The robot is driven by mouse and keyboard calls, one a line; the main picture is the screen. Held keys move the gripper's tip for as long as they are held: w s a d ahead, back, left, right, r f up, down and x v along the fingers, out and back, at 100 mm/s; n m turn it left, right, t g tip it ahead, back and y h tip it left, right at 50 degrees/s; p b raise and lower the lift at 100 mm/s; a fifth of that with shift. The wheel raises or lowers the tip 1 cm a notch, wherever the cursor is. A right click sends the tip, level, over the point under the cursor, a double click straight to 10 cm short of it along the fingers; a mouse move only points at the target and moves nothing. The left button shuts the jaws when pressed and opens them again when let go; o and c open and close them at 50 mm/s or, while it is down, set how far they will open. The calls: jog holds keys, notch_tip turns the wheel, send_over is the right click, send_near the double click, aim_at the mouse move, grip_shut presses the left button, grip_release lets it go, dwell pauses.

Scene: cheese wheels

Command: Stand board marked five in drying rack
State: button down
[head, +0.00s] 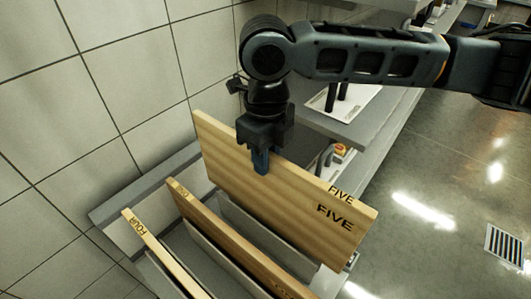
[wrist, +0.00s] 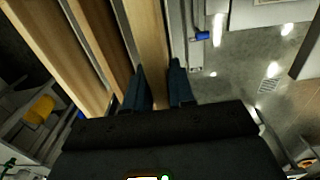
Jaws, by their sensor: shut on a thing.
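The board marked FIVE (head: 285,195) is a flat wooden board standing on edge at the right end of the row in the head view. My gripper (head: 260,160) is shut on its top edge, a little left of its middle. In the wrist view my gripper (wrist: 162,85) has one finger on each side of the board's edge (wrist: 148,40). The grey drying rack (head: 180,245) lies below, with grey dividers between boards. The FIVE board's lower edge is partly hidden, so I cannot tell whether it rests in a slot.
A board marked FOUR (head: 150,245) and another marked board (head: 225,235) stand in the rack to the left. A tiled wall (head: 90,100) is close behind on the left. A grey counter (head: 340,125) lies beyond; open floor (head: 430,215) is to the right.

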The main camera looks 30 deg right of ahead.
aim_at(266, 196)
jog(key=shift+f+b, duration=4.05)
jog(key=shift+f, duration=2.15)
jog(key=c, duration=0.9)
grip_release()
